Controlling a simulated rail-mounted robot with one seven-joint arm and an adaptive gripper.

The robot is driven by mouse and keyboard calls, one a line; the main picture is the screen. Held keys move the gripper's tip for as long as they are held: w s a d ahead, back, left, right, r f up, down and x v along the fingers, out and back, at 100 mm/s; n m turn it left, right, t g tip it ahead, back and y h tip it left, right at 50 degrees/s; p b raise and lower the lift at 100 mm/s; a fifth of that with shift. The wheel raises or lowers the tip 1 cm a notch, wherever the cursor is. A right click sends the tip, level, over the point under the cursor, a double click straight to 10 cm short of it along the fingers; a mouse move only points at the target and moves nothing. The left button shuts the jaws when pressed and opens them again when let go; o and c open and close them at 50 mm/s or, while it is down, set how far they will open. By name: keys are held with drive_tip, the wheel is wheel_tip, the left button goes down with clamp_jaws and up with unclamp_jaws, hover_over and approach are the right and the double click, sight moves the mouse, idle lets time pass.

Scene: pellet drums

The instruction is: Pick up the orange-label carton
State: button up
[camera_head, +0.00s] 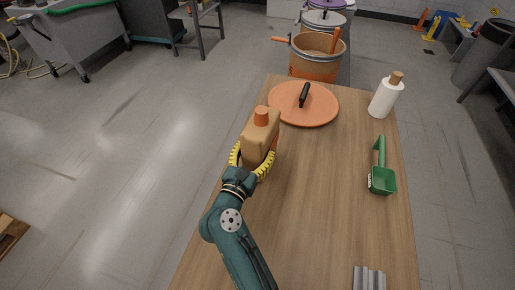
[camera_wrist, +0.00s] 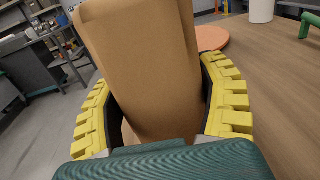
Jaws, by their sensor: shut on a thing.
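A tan carton (camera_head: 257,141) with an orange cap (camera_head: 261,115) stands near the left edge of the wooden table. A sliver of orange shows on its right side; the rest of any label is hidden. My gripper (camera_head: 252,162) has its yellow ribbed fingers closed around the carton's lower part. In the wrist view, the carton (camera_wrist: 145,70) fills the space between the two fingers of my gripper (camera_wrist: 158,100) and leans slightly. I cannot tell whether its base touches the table.
An orange round lid (camera_head: 290,106) with a black handle lies behind the carton on the table (camera_head: 320,210). An orange drum (camera_head: 316,62) stands beyond the table. The table's middle is clear.

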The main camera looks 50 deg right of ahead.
wheel_tip(320, 180, up, 28)
drive_tip(key=p, duration=0.9)
